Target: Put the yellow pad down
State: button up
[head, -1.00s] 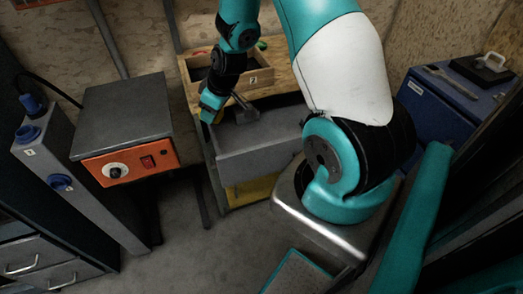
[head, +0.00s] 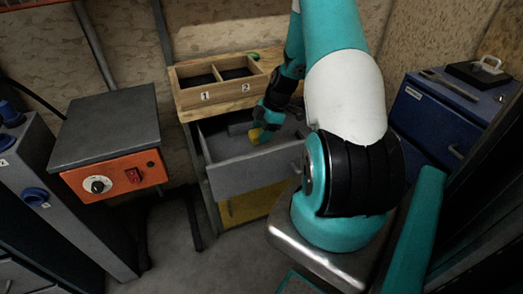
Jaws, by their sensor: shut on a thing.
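The yellow pad (head: 256,135) shows as a small yellow patch at the tip of my gripper (head: 263,127). My gripper points down and is shut on the pad, over the open grey drawer (head: 255,172). The fingers and part of the pad are small and partly hidden, and I cannot tell whether the pad touches the drawer floor. A grey tool (head: 239,128) lies in the drawer to the left of the gripper.
A wooden box (head: 217,99) with two compartments marked 1 and 2 stands on the bench behind the drawer. An orange-fronted hotplate-like unit (head: 115,179) stands left. A blue cabinet (head: 432,125) with tools on top stands right. Below the drawer is a yellow front (head: 250,204).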

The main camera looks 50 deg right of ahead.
notch_tip(320, 180, down, 8)
dwell(0.4)
jog(key=shift+f, duration=0.15)
jog(key=o, duration=0.9)
jog(key=shift+c, duration=0.2)
